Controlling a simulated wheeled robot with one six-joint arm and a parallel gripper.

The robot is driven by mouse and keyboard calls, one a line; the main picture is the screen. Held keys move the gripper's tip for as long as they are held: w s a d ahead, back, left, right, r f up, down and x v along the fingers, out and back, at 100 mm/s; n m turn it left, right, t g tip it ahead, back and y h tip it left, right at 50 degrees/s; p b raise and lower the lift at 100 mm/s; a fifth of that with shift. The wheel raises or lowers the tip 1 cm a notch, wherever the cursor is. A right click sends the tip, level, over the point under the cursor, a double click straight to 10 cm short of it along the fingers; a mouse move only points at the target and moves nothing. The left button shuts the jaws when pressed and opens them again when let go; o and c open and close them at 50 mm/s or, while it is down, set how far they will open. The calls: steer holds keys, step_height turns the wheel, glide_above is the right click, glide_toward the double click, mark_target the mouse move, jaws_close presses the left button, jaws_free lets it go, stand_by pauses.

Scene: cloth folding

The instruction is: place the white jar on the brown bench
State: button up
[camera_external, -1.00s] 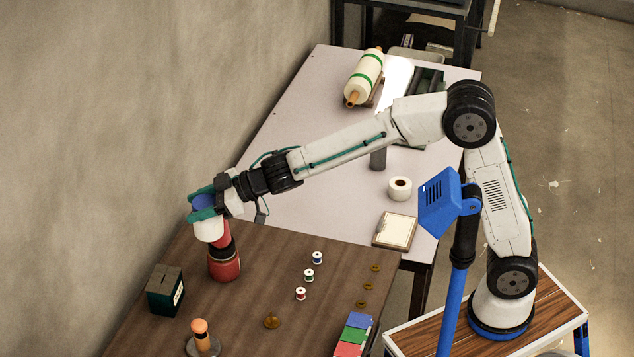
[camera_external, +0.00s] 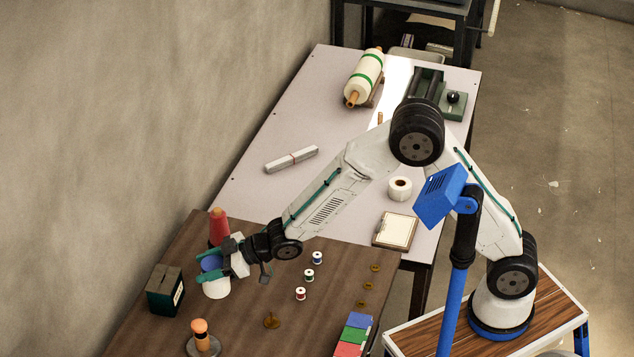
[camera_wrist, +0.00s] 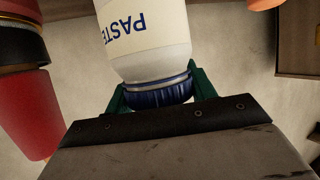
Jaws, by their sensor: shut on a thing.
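The white jar (camera_external: 216,289) has a blue lid and stands upright at the left part of the brown bench (camera_external: 245,335). My gripper (camera_external: 208,264) is shut on it from the right, around the lid end. In the wrist view the jar (camera_wrist: 150,45) shows the word PASTE, and its blue lid sits between the green fingers of my gripper (camera_wrist: 158,92). The jar's base is at or just above the bench top; I cannot tell if it touches.
A red bottle-like thing (camera_external: 219,224) stands close behind the jar, partly hidden by my gripper. A dark green box (camera_external: 166,290) is to the left, an orange-topped stand (camera_external: 201,340) in front.

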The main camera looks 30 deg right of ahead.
mark_target(210, 287)
steer(key=shift+f, duration=3.6)
steer(key=shift+f, duration=0.1)
steer(key=o, duration=1.3)
